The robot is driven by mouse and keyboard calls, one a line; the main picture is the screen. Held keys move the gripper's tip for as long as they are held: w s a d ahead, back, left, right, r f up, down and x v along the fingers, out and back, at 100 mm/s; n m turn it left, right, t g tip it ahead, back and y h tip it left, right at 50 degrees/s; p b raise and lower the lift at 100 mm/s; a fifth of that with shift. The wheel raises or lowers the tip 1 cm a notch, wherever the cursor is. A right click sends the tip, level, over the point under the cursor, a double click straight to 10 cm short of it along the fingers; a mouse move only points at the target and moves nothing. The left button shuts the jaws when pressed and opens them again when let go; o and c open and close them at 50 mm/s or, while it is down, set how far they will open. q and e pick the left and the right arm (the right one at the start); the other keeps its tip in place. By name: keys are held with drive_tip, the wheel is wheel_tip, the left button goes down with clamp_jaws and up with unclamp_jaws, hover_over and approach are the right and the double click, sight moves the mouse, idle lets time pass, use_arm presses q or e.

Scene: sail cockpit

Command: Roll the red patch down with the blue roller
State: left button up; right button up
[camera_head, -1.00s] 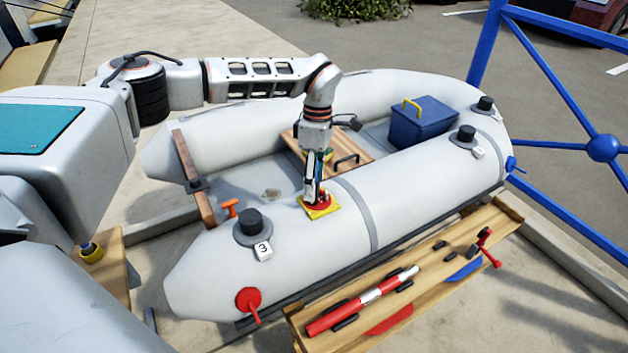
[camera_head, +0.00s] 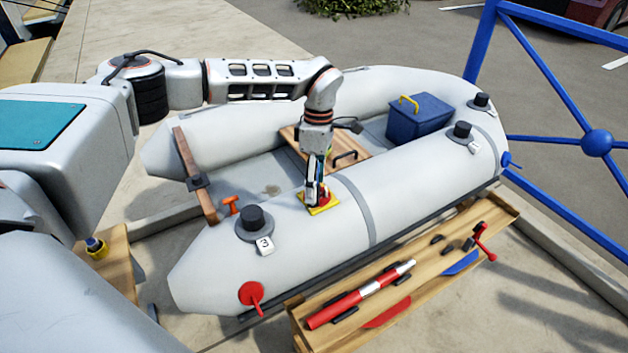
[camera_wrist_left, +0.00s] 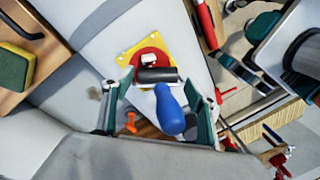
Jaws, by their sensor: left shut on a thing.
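The red patch (camera_head: 325,198) lies on a yellow square (camera_head: 331,208) on top of the near grey tube of the dinghy. In the left wrist view the red patch (camera_wrist_left: 145,57) has a small white mark on it. My left gripper (camera_head: 313,200) points down over the patch and is shut on the blue roller (camera_wrist_left: 169,111). The roller's black drum (camera_wrist_left: 157,75) lies across the lower edge of the red disc, seemingly touching it. In the head view the gripper hides most of the roller.
A wooden board (camera_head: 352,160) with a black handle and a blue box (camera_head: 418,119) are inside the dinghy (camera_head: 410,185). A black valve cap (camera_head: 252,217) stands left of the patch. A wooden bench (camera_head: 425,270) with a red tube (camera_head: 360,294) runs along the near side.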

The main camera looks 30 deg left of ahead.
use_arm(q)
drive_tip(key=shift+s+d+f, duration=0.1)
drive_tip(key=shift+s+f, duration=0.05)
drive_tip(key=shift+s, duration=0.05)
drive_tip(key=shift+w, duration=0.2)
drive_tip(key=shift+w+a, duration=0.35)
drive_tip(key=shift+a, duration=0.05)
drive_tip(key=shift+w+a+b, duration=0.35)
drive_tip(key=shift+w+a, duration=0.05)
drive_tip(key=shift+w, duration=0.05)
use_arm(e)
drive_tip(key=shift+s+f, duration=0.25)
drive_tip(key=shift+f, duration=0.3)
use_arm(q)
drive_tip(key=shift+w, duration=0.1)
use_arm(e)
drive_tip(key=shift+w+r, duration=0.1)
drive_tip(key=shift+r, duration=0.1)
use_arm(q)
drive_tip(key=shift+s+d+p, duration=0.4)
drive_tip(key=shift+s+p, duration=0.1)
drive_tip(key=shift+s, duration=0.05)
use_arm(e)
drive_tip(key=shift+w+r, duration=0.3)
drive_tip(key=shift+r, duration=0.35)
